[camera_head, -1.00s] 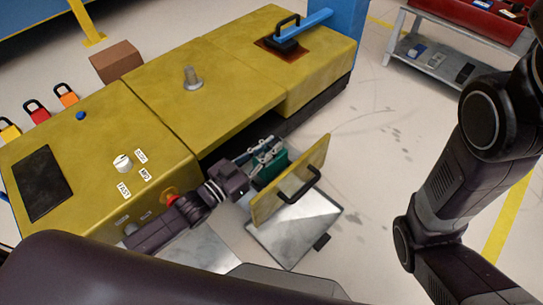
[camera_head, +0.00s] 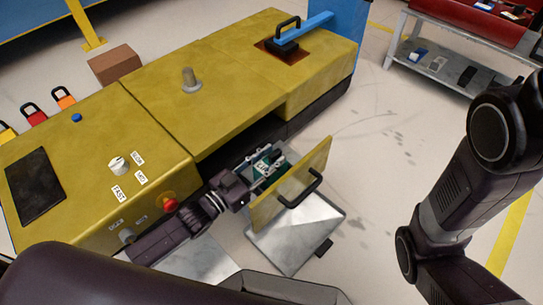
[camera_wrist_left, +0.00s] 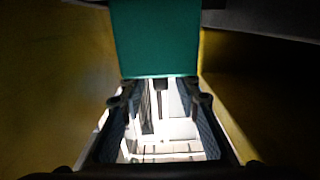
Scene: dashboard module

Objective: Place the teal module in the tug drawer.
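The teal module (camera_head: 263,167) sits low inside the pulled-out tug drawer, behind the yellow drawer front (camera_head: 290,187) with its black handle. My left gripper (camera_head: 266,163) reaches into the drawer from the left with its fingers on either side of the module. In the left wrist view the flat teal face of the module (camera_wrist_left: 155,40) fills the top middle. The two fingertips of the left gripper (camera_wrist_left: 158,92) come up to its lower corners, about a module's width apart. The module's underside and its contact with the drawer floor are hidden. My right gripper is out of view.
The yellow console (camera_head: 100,150) and its tops border the drawer on the left and behind. A red button (camera_head: 170,204) is close to my left arm. A grey metal plate (camera_head: 297,233) lies below the drawer front. Floor to the right is clear.

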